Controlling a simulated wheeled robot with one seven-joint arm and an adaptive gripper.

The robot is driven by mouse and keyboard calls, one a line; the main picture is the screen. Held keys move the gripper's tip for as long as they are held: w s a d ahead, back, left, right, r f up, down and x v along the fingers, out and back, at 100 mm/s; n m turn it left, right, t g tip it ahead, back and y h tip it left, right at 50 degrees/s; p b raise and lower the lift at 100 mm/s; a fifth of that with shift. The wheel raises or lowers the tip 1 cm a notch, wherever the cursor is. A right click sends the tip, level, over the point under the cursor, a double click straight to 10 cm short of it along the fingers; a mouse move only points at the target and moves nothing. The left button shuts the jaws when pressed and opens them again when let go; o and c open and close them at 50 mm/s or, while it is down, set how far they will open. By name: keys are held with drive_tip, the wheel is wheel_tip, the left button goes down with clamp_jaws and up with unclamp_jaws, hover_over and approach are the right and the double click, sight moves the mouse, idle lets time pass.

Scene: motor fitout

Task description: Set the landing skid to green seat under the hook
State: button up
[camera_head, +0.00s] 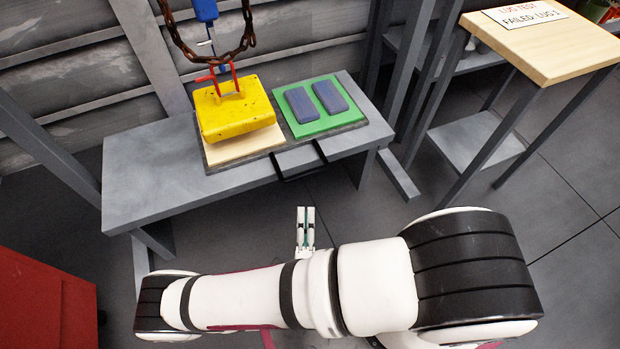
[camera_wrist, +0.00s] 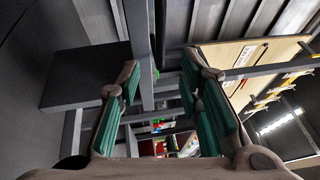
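The grey bench (camera_head: 160,190) has bare room at its left. A rusty chain (camera_head: 180,45) hangs over the block. Grey posts and a wooden-topped table (camera_head: 545,45) with a "failed lug" sign stand at right. A red cabinet (camera_head: 45,305) stands at lower left.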

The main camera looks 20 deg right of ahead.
sight(306, 172)
drive_tip(key=b+x, duration=0.2)
drive_tip(key=x, duration=1.1)
drive_tip(key=shift+w+d+r, duration=0.1)
drive_tip(key=shift+w+d, duration=0.05)
drive_tip(key=shift+w, duration=0.2)
clamp_jaws()
